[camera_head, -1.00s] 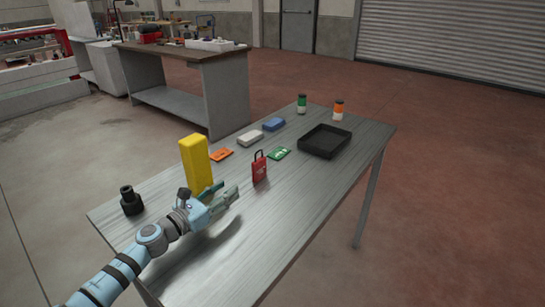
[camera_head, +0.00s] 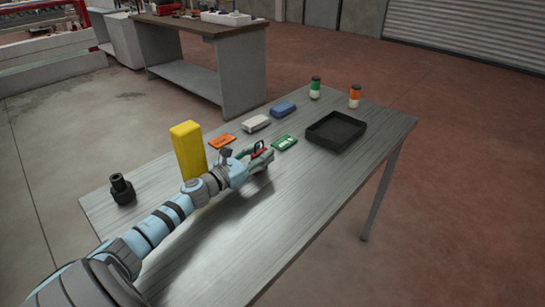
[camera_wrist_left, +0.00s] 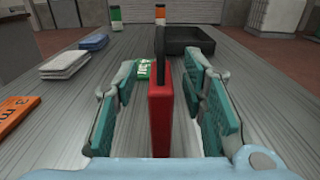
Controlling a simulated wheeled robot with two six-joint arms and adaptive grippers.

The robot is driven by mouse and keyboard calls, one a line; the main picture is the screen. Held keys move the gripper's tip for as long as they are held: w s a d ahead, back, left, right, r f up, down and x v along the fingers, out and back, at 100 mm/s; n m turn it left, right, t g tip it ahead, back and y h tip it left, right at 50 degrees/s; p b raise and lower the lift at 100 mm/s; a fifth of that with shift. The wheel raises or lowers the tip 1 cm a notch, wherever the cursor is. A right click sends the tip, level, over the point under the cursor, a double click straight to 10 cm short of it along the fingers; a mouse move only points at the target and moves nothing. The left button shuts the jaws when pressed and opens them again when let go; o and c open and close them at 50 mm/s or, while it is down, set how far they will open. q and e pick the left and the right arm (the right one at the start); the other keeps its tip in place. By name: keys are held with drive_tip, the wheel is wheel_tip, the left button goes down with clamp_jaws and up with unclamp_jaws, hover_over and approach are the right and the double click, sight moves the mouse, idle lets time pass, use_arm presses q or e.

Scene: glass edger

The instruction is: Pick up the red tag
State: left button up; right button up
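The red tag (camera_wrist_left: 160,110) is a red lockout padlock-like block with a dark shackle, standing upright on the metal table. In the left wrist view it stands between the two teal-padded fingers of my left gripper (camera_wrist_left: 162,115), which are open with a gap on each side of it. In the head view the left gripper (camera_head: 256,163) is around the red tag (camera_head: 260,148), and its fingers hide most of the tag. My right gripper is not in view.
A green card (camera_head: 285,142) lies just beyond the tag, with a black tray (camera_head: 336,131) to its right. A yellow block (camera_head: 187,150) stands left of the gripper.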

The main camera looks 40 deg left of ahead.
use_arm(q)
drive_tip(key=shift+w+a+f, duration=0.1)
drive_tip(key=shift+w+f, duration=0.1)
drive_tip(key=shift+w, duration=0.05)
drive_tip(key=shift+c, duration=0.5)
drive_tip(key=shift+s+r, duration=0.3)
drive_tip(key=shift+s, duration=0.1)
clamp_jaws()
drive_tip(key=shift+w+f, duration=0.1)
drive_tip(key=shift+w, duration=0.05)
wheel_tip(320, 180, up, 20)
drive_tip(key=p, duration=1.5)
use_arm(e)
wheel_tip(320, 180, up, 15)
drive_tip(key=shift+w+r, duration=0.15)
